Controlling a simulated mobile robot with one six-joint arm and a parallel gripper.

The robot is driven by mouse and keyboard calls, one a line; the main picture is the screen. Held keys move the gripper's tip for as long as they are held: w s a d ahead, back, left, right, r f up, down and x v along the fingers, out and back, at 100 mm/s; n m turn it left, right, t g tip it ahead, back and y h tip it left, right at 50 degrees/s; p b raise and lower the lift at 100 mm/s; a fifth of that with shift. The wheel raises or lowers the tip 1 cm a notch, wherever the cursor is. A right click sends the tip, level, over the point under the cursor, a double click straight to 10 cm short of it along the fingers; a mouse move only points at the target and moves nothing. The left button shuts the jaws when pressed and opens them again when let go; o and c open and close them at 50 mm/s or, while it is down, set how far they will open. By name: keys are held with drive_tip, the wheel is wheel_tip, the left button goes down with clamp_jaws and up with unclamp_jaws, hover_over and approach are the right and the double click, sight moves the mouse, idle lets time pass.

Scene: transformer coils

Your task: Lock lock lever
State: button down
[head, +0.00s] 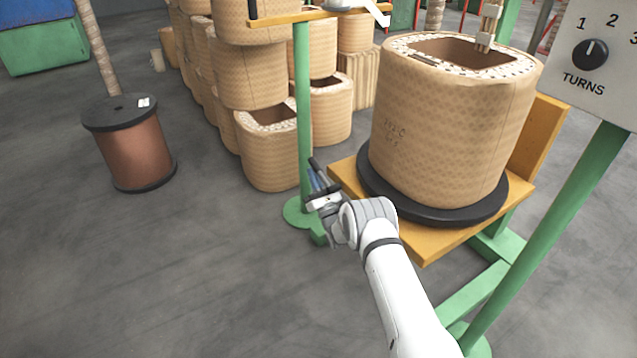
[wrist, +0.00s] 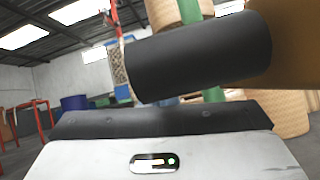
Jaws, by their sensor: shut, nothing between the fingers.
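The lock lever shows in the wrist view as a thick black cylindrical handle (wrist: 200,55), tilted slightly and very close to the camera. In the head view, a short dark rod (head: 316,164), which looks like this lever, stands at the left edge of the wooden platform. My gripper (head: 322,190) is beside it, low by the green post. It is shut and empty. In the wrist view my gripper's dark edge (wrist: 155,118) lies just below the handle; I cannot tell whether they touch. The lever's mount is hidden.
A large patterned coil (head: 445,130) stands on a black turntable on the yellow wooden platform (head: 430,245), right of my gripper. A green post (head: 303,110) rises close behind it. Stacked coils (head: 250,75) and a copper spool (head: 133,150) stand further back.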

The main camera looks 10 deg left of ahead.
drive_tip(key=shift+w+d+f, duration=0.1)
drive_tip(key=shift+d, duration=0.15)
drive_tip(key=s+d+f+p, duration=0.3)
drive_tip(key=s+f, duration=0.3)
drive_tip(key=f, duration=0.3)
drive_tip(key=shift+d+p, duration=0.25)
drive_tip(key=shift+p, duration=0.25)
drive_tip(key=shift+s+f, duration=0.15)
drive_tip(key=shift+s, duration=0.05)
